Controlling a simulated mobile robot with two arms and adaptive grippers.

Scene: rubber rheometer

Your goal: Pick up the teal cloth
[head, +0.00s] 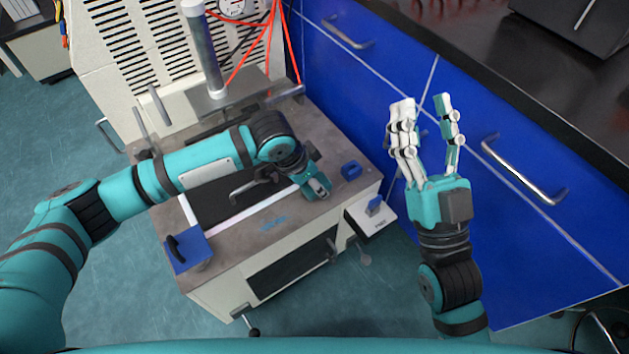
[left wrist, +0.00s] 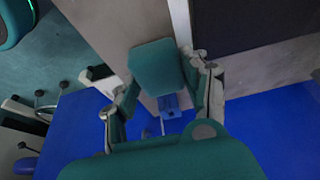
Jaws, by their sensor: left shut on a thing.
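My left gripper (head: 312,184) is low over the front right part of the machine's grey top, and its fingers are partly hidden by its own hand and arm. In the left wrist view a folded, pad-like teal cloth (left wrist: 157,67) sits between its fingers, which close on both sides of it. In the head view the cloth cannot be told apart from the teal hand. My right gripper (head: 423,110) is open and empty, pointing up in front of the blue cabinet.
Blue drawers with metal handles (head: 525,172) stand behind and right. A column (head: 203,50) and red tubes rise at the back.

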